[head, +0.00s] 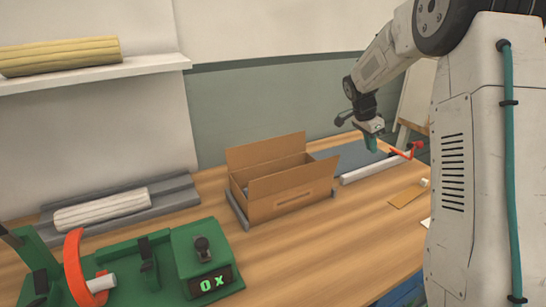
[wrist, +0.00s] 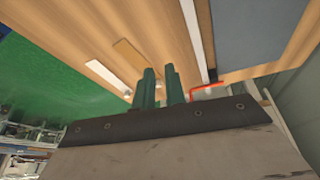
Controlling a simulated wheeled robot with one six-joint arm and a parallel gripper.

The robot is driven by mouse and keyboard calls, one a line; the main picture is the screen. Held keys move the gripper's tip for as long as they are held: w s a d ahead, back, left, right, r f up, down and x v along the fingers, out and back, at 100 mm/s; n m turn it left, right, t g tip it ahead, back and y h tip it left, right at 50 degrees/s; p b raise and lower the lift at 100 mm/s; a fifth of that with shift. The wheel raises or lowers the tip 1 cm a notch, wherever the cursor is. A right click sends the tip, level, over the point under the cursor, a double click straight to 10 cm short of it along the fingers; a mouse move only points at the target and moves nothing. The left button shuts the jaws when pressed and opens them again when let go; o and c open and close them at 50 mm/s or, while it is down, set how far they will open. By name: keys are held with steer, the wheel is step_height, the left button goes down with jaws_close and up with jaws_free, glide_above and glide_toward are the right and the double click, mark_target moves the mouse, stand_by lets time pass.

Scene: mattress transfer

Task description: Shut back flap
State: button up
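The cardboard box (head: 262,211) stands open on the wooden table. Its back flap (head: 265,149) stands up along the far side. The front flap (head: 294,178) is also raised, leaning outward and hiding much of the inside. My gripper (head: 371,146) hangs in the air to the right of the box, apart from it. In the wrist view its two green fingers (wrist: 160,72) have a narrow gap between them and hold nothing. The box is not visible in the wrist view.
A green machine with a display (head: 209,283) stands at the front left. A rolled mattress (head: 101,210) lies in a grey tray at the left. A white bar (head: 372,168) and an orange-red handle (head: 400,151) are right of the box.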

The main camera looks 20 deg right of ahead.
steer(key=w+a+r+n, duration=0.1)
steer(key=w+a+n, duration=0.2)
steer(key=a, duration=0.1)
steer(key=w+a+r+n+t+y, duration=0.1)
steer(key=w+a+r+n, duration=0.1)
steer(key=a, duration=0.3)
steer(key=w+a+r+n, duration=0.1)
steer(key=w+a+n, duration=0.3)
steer(key=w, duration=0.1)
steer(key=shift+w+a+r+y, duration=0.1)
steer(key=shift+a+r+y, duration=0.2)
steer(key=shift+r+y, duration=0.1)
jaws_close()
steer(key=w+a+r+n+t+y, duration=0.1)
steer(key=w+a+r+n, duration=0.2)
steer(key=a+n, duration=0.45)
steer(key=w+a+r+n+y, duration=0.2)
steer(key=w+a+r+n, duration=0.15)
steer(key=a, duration=0.75)
glide_above(269, 150)
steer(key=w, duration=0.2)
step_height(269, 150, down, 9)
steer(key=shift+a+f, duration=0.2)
steer(key=shift+d+t, duration=0.1)
steer(key=shift+t, duration=0.2)
steer(key=shift+s+d+t, duration=0.1)
steer(key=shift+s+t, duration=0.2)
